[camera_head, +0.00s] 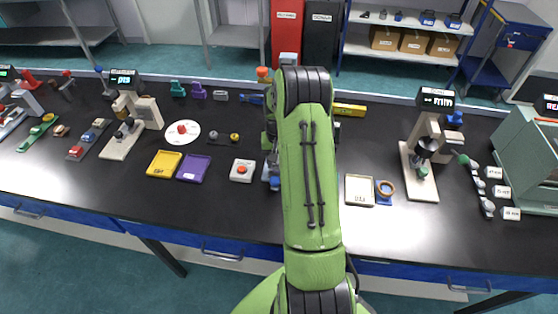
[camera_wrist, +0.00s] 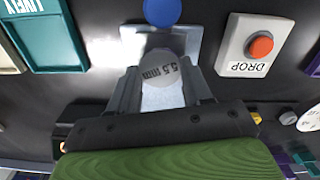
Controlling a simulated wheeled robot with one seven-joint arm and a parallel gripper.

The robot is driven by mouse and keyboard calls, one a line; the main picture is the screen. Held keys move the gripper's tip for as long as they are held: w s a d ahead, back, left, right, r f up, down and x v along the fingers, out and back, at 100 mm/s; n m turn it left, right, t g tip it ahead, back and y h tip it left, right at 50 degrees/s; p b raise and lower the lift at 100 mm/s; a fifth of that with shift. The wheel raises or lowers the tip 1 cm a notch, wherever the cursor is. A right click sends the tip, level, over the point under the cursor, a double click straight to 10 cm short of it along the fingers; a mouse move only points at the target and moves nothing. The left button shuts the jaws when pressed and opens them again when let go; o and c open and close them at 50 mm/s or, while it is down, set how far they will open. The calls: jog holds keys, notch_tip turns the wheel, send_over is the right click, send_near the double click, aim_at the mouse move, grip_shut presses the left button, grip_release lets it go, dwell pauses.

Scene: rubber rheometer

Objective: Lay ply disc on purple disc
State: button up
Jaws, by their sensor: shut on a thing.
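In the wrist view my gripper (camera_wrist: 162,66) has a finger on each side of a pale grey round piece (camera_wrist: 160,73) marked "5.5 mm" and is shut on it. I cannot tell for certain that this is the ply disc. Under it is a light grey metal plate (camera_wrist: 187,38), with a blue round part (camera_wrist: 162,11) at its far edge. I cannot tell the gap between piece and plate. In the head view my arm hides the gripper and most of this spot. I cannot make out a purple disc; a purple tray (camera_head: 193,168) lies left of my arm.
A white box marked DROP (camera_wrist: 233,61) with an orange button stands close right of the plate. A teal box (camera_wrist: 47,38) stands at left. A yellow tray (camera_head: 164,164), a white tray (camera_head: 360,190) and gauge stands (camera_head: 120,146) occupy the black bench. The front strip is mostly clear.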

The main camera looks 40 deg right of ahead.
aim_at(277, 164)
jog(key=o, duration=1)
jog(key=shift+w, duration=0.1)
jog(key=shift+r, duration=0.35)
notch_tip(277, 164, up, 12)
jog(key=p, duration=0.1)
jog(key=s+a+r+n+t+h, duration=0.1)
jog(key=s+a+r+n, duration=0.1)
jog(key=a+r, duration=0.75)
jog(key=s+a+r+n+t, duration=0.1)
jog(key=s+a+n, duration=0.1)
jog(key=s+a, duration=0.3)
jog(key=s+a+r+n+t, duration=0.2)
jog(key=s+a, duration=0.4)
jog(key=s, duration=0.1)
jog(key=s+a+r+n+t+y, duration=0.1)
jog(key=s+a+n, duration=0.1)
jog(key=s+a, duration=0.3)
jog(key=shift+s+a+r+t, duration=0.3)
jog(key=shift+s+a, duration=0.1)
jog(key=shift+s, duration=0.2)
